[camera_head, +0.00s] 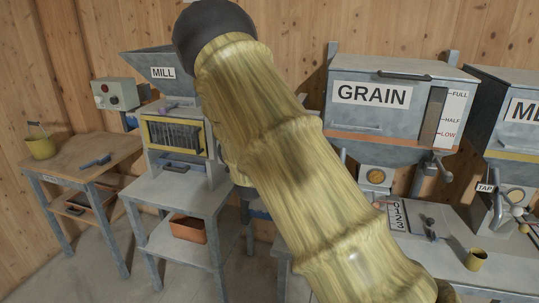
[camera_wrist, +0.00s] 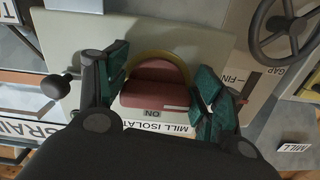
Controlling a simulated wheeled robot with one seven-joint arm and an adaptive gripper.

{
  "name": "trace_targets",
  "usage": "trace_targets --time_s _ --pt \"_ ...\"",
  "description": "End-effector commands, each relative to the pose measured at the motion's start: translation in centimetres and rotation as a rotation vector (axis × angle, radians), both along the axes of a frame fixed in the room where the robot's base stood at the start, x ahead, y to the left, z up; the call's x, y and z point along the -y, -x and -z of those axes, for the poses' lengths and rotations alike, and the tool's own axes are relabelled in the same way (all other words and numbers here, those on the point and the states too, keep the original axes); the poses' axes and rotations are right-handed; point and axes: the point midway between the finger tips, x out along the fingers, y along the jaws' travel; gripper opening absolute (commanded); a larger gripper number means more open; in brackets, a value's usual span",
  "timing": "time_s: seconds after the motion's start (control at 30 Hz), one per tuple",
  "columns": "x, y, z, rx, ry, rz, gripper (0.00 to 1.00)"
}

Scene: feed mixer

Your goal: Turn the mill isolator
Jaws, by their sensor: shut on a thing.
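The mill isolator is a red knob (camera_wrist: 155,85) with a yellow ring (camera_wrist: 185,62) behind it, on a pale panel (camera_wrist: 215,45). An upside-down "ON" mark and a partly covered "MILL ISOLAT…" label (camera_wrist: 168,127) lie beside it in the wrist view. My gripper (camera_wrist: 160,92) has its green-padded fingers on either side of the red knob and is shut on it. A pale line shows on the knob's face near the right finger. In the head view my arm covers the middle, and neither the isolator nor my gripper can be seen.
A dark handwheel (camera_wrist: 285,28) and a "GAP" scale are near the panel's right side. A black ball knob (camera_wrist: 55,86) is close by my left finger. The mill (camera_head: 180,135) stands left of my arm, the grain hopper (camera_head: 395,105) right. A wooden table (camera_head: 85,160) is far left.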

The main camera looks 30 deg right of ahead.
Motion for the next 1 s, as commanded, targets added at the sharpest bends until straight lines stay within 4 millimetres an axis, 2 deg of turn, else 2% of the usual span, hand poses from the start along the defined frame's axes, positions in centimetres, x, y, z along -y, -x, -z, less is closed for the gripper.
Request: trace_targets --time_s 0.03,0.1,0.2,0.9,0.93,1.0 --pt "0.5 -0.5 -2.0 0.003 0.039 0.000 0.45" --pt "0.4 -0.5 -2.2 -0.024 0.065 -0.001 0.45" --pt "0.3 -0.6 -2.1 -0.056 0.093 -0.002 0.41" --pt "0.2 -0.4 -1.2 -0.121 0.129 -0.004 0.40" --pt "0.2 -0.4 -1.2 -0.122 0.129 -0.004 0.68" --pt "0.2 -0.4 -1.1 -0.123 0.127 -0.004 0.80"
